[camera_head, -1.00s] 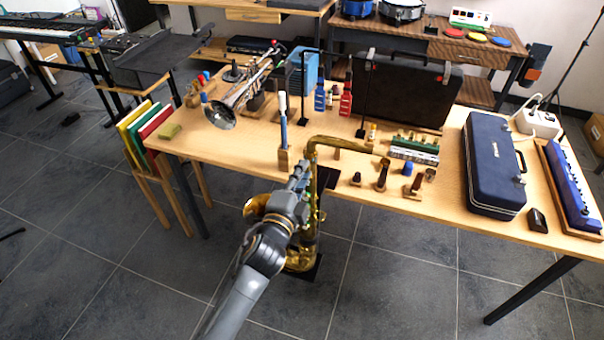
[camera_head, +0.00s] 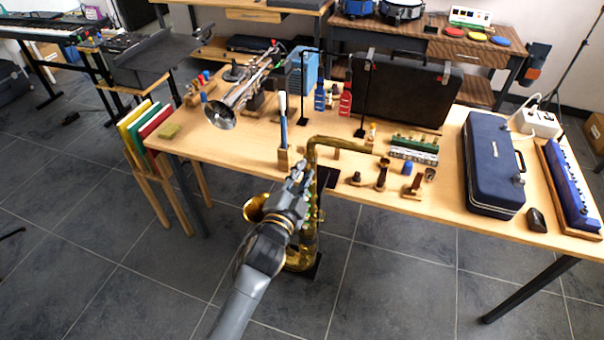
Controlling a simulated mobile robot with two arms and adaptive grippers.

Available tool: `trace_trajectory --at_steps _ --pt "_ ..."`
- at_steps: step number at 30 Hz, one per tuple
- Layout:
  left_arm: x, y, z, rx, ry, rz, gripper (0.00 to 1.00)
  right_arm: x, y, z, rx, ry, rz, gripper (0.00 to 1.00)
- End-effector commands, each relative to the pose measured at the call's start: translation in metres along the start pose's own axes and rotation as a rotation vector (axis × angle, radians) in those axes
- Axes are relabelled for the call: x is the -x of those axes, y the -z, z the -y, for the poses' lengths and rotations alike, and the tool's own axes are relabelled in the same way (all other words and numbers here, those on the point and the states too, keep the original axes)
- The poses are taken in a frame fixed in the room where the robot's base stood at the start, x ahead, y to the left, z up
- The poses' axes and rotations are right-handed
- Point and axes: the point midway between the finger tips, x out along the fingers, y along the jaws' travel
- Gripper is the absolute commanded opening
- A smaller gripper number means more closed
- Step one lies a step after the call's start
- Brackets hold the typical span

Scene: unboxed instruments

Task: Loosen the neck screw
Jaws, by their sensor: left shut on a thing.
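A brass saxophone (camera_head: 303,255) stands upright on a dark stand in front of the wooden table. Its neck (camera_head: 335,142) rises above the body and bends right, over the table's front edge. My left gripper (camera_head: 304,174) is at the top of the saxophone body, where the neck goes in. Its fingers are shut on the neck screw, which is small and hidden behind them. My left arm covers part of the bell and body. My right gripper is not in view.
The table (camera_head: 240,150) holds a trumpet (camera_head: 238,98), a blue case (camera_head: 492,165), an open black case (camera_head: 405,90) and several small wooden-stand items near the neck. A blue-handled brush (camera_head: 283,125) stands close behind the gripper. The floor in front is clear.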

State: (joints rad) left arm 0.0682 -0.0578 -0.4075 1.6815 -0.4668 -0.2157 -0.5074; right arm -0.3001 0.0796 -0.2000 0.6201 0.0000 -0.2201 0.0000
Motion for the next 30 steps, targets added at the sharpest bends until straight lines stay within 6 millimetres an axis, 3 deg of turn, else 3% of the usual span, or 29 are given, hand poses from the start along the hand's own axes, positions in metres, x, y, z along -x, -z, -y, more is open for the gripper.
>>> trace_trajectory --at_steps 6,7,10,22,30 --pt "0.000 -0.001 -0.001 0.000 -0.002 0.002 0.00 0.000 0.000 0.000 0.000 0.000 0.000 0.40" --pt "0.000 -0.001 -0.001 0.000 -0.002 0.002 0.21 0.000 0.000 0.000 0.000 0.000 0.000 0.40" --pt "0.000 -0.001 -0.001 -0.001 -0.002 0.002 0.41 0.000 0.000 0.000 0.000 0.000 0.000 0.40" --pt "0.006 -0.001 -0.001 -0.001 -0.002 0.001 0.42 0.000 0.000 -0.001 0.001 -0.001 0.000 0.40" --pt "0.057 -0.001 -0.002 0.000 -0.004 0.002 0.42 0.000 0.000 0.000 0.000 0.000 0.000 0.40"
